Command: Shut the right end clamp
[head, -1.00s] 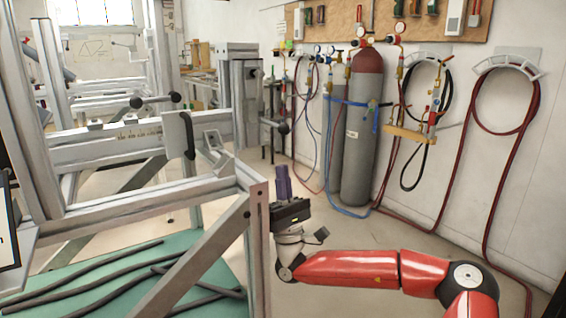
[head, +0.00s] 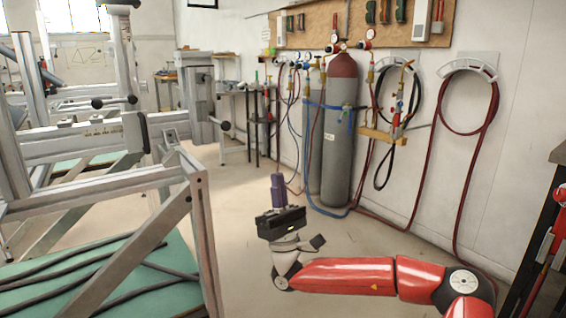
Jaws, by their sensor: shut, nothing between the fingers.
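The grey metal frame jig (head: 95,195) stands at the left. Near the right end of its upper rail are a dark upright plate (head: 134,131) and a grey bracket (head: 166,140). A black-knobbed lever (head: 113,101) lies above the rail, and another black knob (head: 223,125) shows farther right. I cannot tell which of these belongs to the right end clamp, nor whether it is open or shut. My gripper (head: 278,188) is shut and empty, its purple fingers pointing up. In the picture it is to the right of the jig, apart from it.
A green-topped shelf (head: 150,290) with dark rods sits low in the jig. Grey gas cylinders (head: 338,150) with hoses stand at the back wall. Coiled red hose (head: 495,105) hangs at the right. A dark rack (head: 545,240) stands at the right edge. Open floor lies behind my gripper.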

